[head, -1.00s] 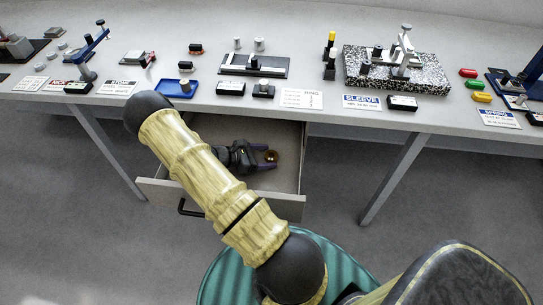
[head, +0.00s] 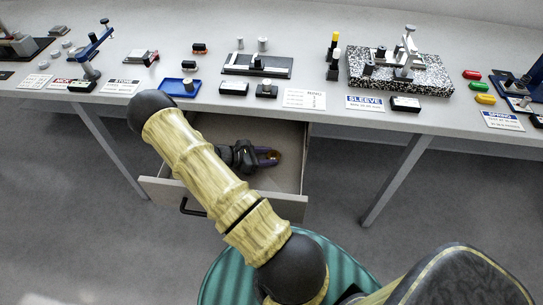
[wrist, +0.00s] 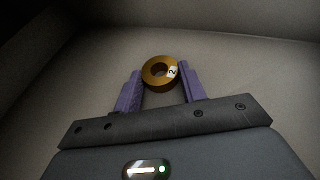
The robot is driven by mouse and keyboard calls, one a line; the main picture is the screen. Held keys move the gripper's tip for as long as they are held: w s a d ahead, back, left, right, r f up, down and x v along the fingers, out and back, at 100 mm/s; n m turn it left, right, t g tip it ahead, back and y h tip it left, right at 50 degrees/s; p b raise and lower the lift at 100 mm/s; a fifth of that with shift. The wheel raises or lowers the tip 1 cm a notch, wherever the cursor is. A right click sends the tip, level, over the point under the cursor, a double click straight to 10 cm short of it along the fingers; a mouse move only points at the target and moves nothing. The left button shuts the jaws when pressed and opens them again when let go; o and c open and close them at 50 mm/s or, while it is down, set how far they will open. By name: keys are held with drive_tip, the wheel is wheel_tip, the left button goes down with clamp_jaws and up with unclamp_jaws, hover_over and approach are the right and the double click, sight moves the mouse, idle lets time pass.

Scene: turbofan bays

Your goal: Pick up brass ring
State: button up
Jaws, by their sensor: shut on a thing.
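The brass ring (wrist: 149,77) lies between the two purple fingers of my gripper (wrist: 160,86) in the wrist view. It is a thick gold-coloured ring with a dark hole and a white label reading "2". My gripper is shut on the ring, one finger at each side. In the head view my gripper (head: 268,157) is low inside the open drawer, with the brass ring (head: 274,155) at its tips. I cannot tell whether the ring still touches the drawer floor.
The open drawer (head: 285,206) hangs under the bench, its walls around my gripper. The bench top (head: 330,108) above carries a blue tray (head: 171,91), a black fixture (head: 240,70), a speckled block (head: 432,80) and label cards. Bench legs stand on both sides.

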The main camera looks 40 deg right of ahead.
drive_tip(key=shift+r, duration=0.15)
wheel_tip(320, 180, up, 28)
drive_tip(key=p, duration=0.2)
drive_tip(key=shift+p, duration=0.3)
